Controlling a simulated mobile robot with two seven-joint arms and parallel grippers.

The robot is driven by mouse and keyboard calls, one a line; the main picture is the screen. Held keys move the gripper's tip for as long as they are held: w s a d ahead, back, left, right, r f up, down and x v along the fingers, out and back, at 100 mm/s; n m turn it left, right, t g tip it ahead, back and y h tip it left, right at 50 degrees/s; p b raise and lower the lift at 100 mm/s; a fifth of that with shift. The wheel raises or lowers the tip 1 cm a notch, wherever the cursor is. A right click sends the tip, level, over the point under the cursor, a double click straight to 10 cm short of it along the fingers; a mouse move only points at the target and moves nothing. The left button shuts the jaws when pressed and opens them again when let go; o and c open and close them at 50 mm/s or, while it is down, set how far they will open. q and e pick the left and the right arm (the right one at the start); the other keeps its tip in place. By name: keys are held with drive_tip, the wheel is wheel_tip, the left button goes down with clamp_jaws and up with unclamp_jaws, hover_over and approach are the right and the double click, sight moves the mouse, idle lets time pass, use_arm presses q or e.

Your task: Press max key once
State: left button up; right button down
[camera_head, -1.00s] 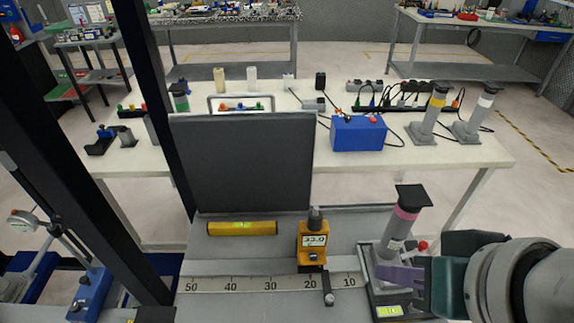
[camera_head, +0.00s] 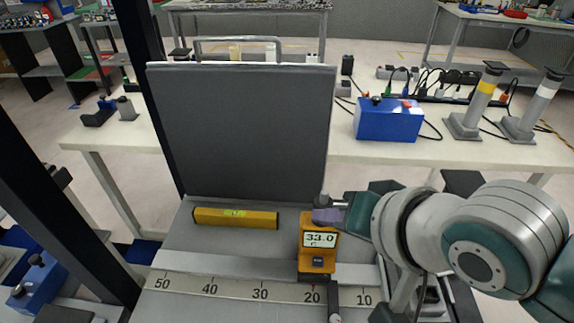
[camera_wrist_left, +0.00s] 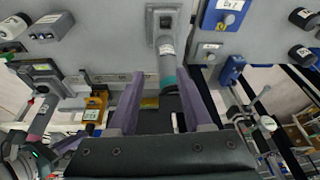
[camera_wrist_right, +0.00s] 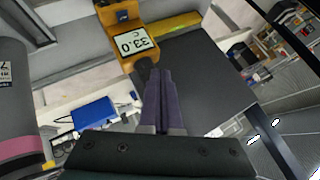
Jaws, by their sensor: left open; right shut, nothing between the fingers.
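An orange handheld meter (camera_head: 305,262) stands on the grey bench behind the numbered scale strip. Its display (camera_head: 320,240) reads 33.0, and a small dark key (camera_head: 318,263) sits below it. The meter also shows in the right wrist view (camera_wrist_right: 145,60) and in the left wrist view (camera_wrist_left: 92,115). I cannot read any label on the key. My right gripper (camera_head: 322,215) is shut and empty at the meter's top end, beside its dark tip; contact is unclear. It also shows in the right wrist view (camera_wrist_right: 155,72). My left gripper (camera_wrist_left: 160,82) is open and empty, away from the meter.
A yellow level (camera_head: 235,217) lies left of the meter, before a tall dark panel (camera_head: 240,130). The scale strip (camera_head: 235,290) runs along the front. A blue box (camera_head: 388,120) and two grey stands (camera_head: 465,120) are on the table behind.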

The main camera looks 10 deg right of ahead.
drive_tip(key=shift+f, duration=0.1)
drive_tip(key=b, duration=0.8)
hover_over(318, 261)
drive_tip(key=s, duration=0.1)
wheel_tip(318, 261, down, 8)
drive_tip(key=shift+r, duration=0.1)
drive_tip(key=shift+f+b, duration=0.35)
drive_tip(key=shift+f, duration=0.1)
idle(0.7)
drive_tip(key=shift+f, duration=0.1)
drive_tip(key=shift+f, duration=0.3)
idle(0.3)
